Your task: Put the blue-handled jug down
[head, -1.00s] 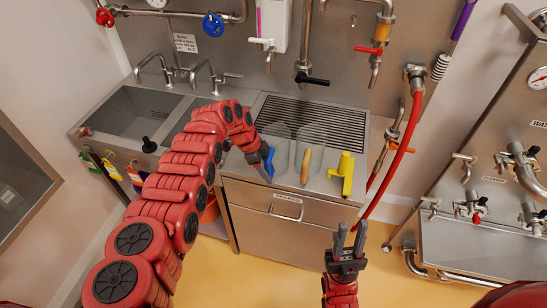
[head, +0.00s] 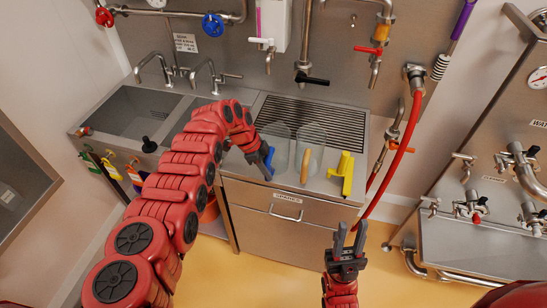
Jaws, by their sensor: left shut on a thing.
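The blue-handled jug (head: 281,153) is a clear jug at the front edge of the steel counter, left of a second clear jug with a wooden-coloured handle (head: 305,166). My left gripper (head: 266,163) is shut on its blue handle (head: 270,160). The jug looks upright; I cannot tell whether its base touches the counter. My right gripper (head: 347,243) is open and empty, low in front of the cabinet, away from the jugs.
A yellow tool (head: 345,172) lies on the counter right of the jugs. The slatted drain grate (head: 315,122) behind them is bare. A sink (head: 130,110) is at the left. A red hose (head: 403,150) hangs at the right, and taps overhang the counter.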

